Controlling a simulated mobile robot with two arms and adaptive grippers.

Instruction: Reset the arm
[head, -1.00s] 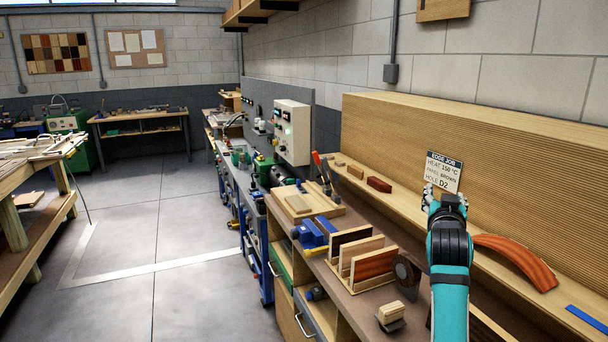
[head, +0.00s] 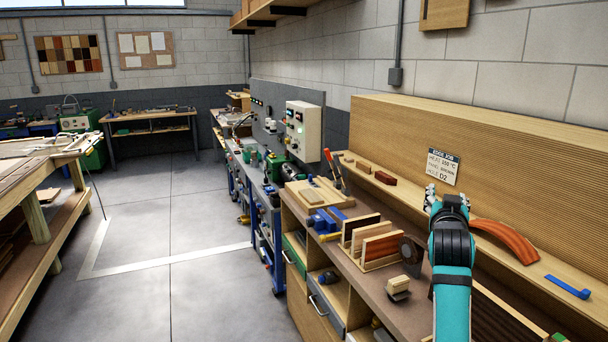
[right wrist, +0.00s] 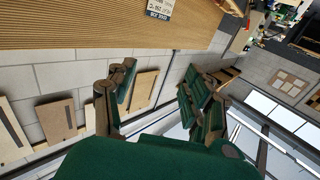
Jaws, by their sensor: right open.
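My right gripper (head: 447,200) is raised in front of the slatted wooden back panel, left of a curved reddish-brown veneer piece (head: 505,240) on the bench ledge. In the right wrist view its fingers (right wrist: 155,100) stand apart with nothing between them. The job card (head: 443,167), headed EDGE JOB, is fixed to the panel just above the gripper; its edge also shows in the right wrist view (right wrist: 160,9). My left gripper does not show in the head view.
On the bench stand a rack of upright panels (head: 377,246), a blue clamp (head: 326,219), a small pale block tool (head: 398,288) and a dark disc (head: 411,255). A control box (head: 303,130) is further back. A blue strip (head: 567,287) lies at right.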

